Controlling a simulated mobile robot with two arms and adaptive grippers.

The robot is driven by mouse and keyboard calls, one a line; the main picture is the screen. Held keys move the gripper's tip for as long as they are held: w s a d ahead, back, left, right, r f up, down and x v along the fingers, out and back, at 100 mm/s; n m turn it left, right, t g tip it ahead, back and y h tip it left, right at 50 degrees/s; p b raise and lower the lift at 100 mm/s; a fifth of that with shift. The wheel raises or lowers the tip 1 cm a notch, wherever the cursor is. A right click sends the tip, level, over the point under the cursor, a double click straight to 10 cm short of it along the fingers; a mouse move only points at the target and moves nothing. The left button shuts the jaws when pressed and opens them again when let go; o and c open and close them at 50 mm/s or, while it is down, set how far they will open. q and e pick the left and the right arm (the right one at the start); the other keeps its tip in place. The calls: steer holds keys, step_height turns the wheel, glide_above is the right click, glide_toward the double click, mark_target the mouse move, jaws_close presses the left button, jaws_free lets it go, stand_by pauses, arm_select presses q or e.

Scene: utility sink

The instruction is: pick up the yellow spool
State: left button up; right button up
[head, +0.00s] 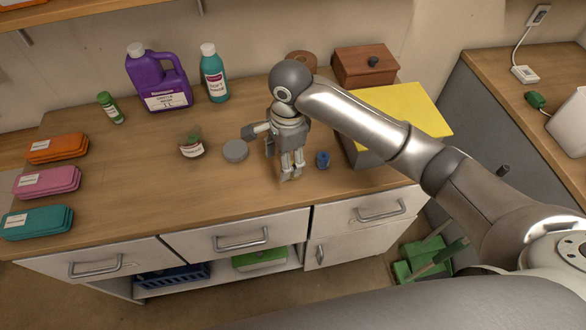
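I cannot make out a yellow spool in the head view. A small blue cylinder, perhaps a spool (322,159), stands on the wooden counter just right of my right gripper (291,172). My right gripper points down over the front middle of the counter, its two fingers close together. Whether they are open, shut or holding something small is unclear. The gripper and arm hide part of the counter behind them. My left gripper is not in view.
A yellow-topped box (405,108) and a wooden box (365,66) stand behind my arm. A grey disc (235,151) and a small jar (191,149) lie left of the gripper. A purple jug (160,80) and teal bottle (214,75) stand at the back.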

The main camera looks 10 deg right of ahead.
steer(key=w+d+r+m, duration=0.2)
steer(key=shift+r+m+h, duration=0.15)
steer(key=shift+m+h, duration=0.15)
steer(key=shift+h, duration=0.1)
step_height(320, 180, down, 5)
steer(key=shift+d+p, duration=0.15)
steer(key=shift+p, duration=0.2)
steer(key=shift+d+f, duration=0.1)
steer(key=shift+f, duration=0.5)
steer(key=f, duration=0.2)
steer(key=f+p, duration=0.1)
steer(key=f, duration=0.1)
steer(key=shift+w+d+f, duration=0.1)
steer(key=shift+d+f, duration=0.1)
steer(key=c, duration=0.9)
